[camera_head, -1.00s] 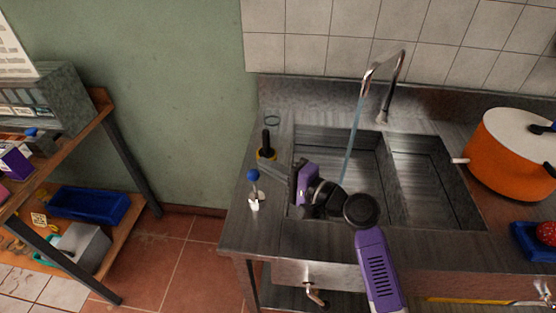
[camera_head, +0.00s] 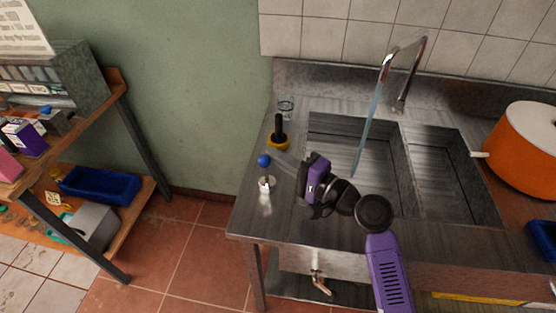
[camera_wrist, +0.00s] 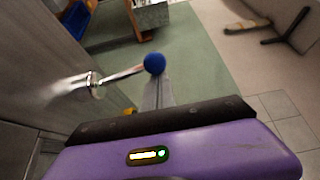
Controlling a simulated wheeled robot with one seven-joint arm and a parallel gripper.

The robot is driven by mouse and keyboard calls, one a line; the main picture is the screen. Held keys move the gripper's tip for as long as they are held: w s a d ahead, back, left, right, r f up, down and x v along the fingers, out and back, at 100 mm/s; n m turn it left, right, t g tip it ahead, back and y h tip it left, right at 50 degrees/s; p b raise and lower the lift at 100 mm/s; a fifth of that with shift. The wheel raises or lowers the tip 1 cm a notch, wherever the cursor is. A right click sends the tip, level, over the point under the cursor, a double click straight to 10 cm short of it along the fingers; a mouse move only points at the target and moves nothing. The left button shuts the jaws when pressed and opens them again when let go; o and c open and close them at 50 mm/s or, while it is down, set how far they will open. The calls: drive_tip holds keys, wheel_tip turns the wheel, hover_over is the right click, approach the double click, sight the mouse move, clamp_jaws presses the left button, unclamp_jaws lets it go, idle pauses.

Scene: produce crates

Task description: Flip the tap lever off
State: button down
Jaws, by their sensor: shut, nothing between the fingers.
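The tap lever has a blue ball (camera_head: 264,160) on a thin rod over a metal base (camera_head: 267,184), on the counter left of the sink. In the wrist view the ball (camera_wrist: 155,63) and rod (camera_wrist: 123,74) show just beyond my fingers. My gripper (camera_head: 277,156) is shut and empty, its fingertips pointing left right beside the ball. I cannot tell whether they touch it. The curved chrome spout (camera_head: 403,52) stands behind the sink, and a bluish stream of water (camera_head: 367,130) runs from it into the basin.
A black-topped bottle with a yellow base (camera_head: 278,134) and a glass (camera_head: 286,104) stand behind the lever. An orange pot (camera_head: 525,142) sits right of the sink (camera_head: 452,172). A wooden shelf (camera_head: 120,88) stands at the left, with open floor between.

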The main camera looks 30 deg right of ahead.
drive_tip(key=s+n+b, duration=0.1)
drive_tip(key=b, duration=0.3)
drive_tip(key=s+a+f+n+t+y+b, duration=0.1)
drive_tip(key=n+b, duration=0.1)
drive_tip(key=b, duration=0.3)
drive_tip(key=s+a+n+t+b, duration=0.1)
drive_tip(key=n+b, duration=0.1)
drive_tip(key=b, duration=0.2)
drive_tip(key=shift+s+a+f+y+b, duration=0.2)
drive_tip(key=shift+s+a+y+b, duration=0.05)
drive_tip(key=shift+y+b, duration=0.05)
drive_tip(key=shift+a, duration=0.15)
drive_tip(key=b+v, duration=0.1)
drive_tip(key=v, duration=0.5)
drive_tip(key=shift+s+d+f+b, duration=0.1)
drive_tip(key=shift+s+d+b, duration=0.1)
drive_tip(key=shift+b, duration=0.1)
drive_tip(key=shift+s+d, duration=0.4)
drive_tip(key=shift+s, duration=0.2)
